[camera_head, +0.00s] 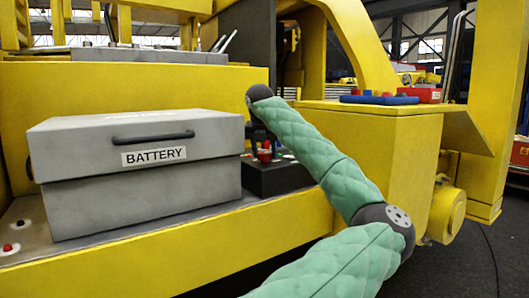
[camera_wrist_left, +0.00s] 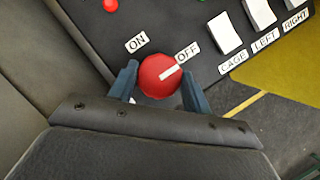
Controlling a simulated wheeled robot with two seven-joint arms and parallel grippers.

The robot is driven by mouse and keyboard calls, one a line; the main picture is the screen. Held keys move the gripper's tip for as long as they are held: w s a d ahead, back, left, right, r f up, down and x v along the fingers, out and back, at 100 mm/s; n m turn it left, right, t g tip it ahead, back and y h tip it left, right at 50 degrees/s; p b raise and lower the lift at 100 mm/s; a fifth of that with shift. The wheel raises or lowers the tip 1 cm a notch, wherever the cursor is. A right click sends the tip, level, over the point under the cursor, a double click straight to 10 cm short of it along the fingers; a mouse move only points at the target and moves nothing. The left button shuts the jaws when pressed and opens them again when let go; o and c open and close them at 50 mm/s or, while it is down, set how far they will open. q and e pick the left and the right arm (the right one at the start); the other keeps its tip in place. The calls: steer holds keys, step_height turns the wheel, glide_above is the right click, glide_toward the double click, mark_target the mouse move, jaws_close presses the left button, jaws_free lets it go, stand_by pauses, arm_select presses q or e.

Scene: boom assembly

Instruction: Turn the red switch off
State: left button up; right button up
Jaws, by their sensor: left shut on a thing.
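The red switch (camera_wrist_left: 160,75) is a round knob on a black control panel (camera_wrist_left: 110,35). Its white line points toward the OFF label (camera_wrist_left: 187,52), and the ON label (camera_wrist_left: 136,44) is on its other side. My left gripper (camera_wrist_left: 159,80) is shut on the red switch, with one blue finger on each side of it. In the head view the red switch (camera_head: 264,155) shows small on the dark control box (camera_head: 275,178). My left gripper (camera_head: 262,138) is just above it, partly hidden by my green arm. My right gripper is not in view.
A grey battery box (camera_head: 140,190) stands directly left of the control box. White switches labelled CAGE, LEFT and RIGHT (camera_wrist_left: 224,33) sit beside the OFF label. A yellow cabinet (camera_head: 375,140) stands to the right, with a blue and red panel (camera_head: 378,99) on top.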

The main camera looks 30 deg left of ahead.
arm_select(q)
steer(key=o, duration=1)
steer(key=shift+c, duration=0.2)
steer(key=shift+r, duration=0.1)
steer(key=v, duration=0.7)
steer(key=shift+r, duration=0.2)
steer(key=shift+s+d, duration=0.1)
steer(key=shift+s, duration=0.05)
